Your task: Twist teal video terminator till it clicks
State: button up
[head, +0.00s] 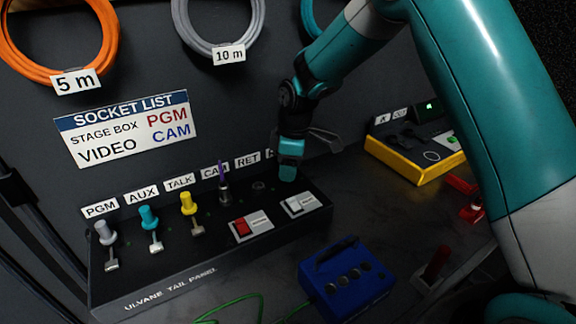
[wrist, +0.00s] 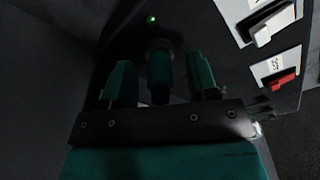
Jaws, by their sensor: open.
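The teal video terminator (wrist: 160,72) stands between my two teal fingers in the wrist view, seated at the dark panel face. My gripper (wrist: 161,80) is open, with a finger on each side of it and a dark gap showing on both sides. A small green light (wrist: 152,19) glows on the panel just beyond it. In the head view my gripper (head: 289,172) is at the right end of the tail panel (head: 170,283), past the RET label (head: 247,159). There it hides the terminator and most of the label behind it.
Grey, teal (head: 149,217), yellow (head: 187,203) and purple (head: 223,184) plugs stand left along the panel. Red (head: 241,228) and white (head: 296,205) switches sit close by. A blue box (head: 345,282) and a yellow-sided box (head: 400,163) lie to the right.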

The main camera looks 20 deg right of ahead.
jog(key=shift+f, duration=0.2)
jog(key=shift+c, duration=0.3)
grip_shut()
jog(key=c, duration=0.8)
grip_release()
jog(key=shift+m+p, duration=0.45)
jog(key=shift+m, duration=1.35)
jog(key=shift+c, duration=0.2)
jog(key=shift+r+m+p, duration=0.1)
jog(key=shift+m+p, duration=0.25)
jog(key=shift+m, duration=0.55)
jog(key=shift+m+t, duration=0.3)
jog(key=shift+m, duration=0.5)
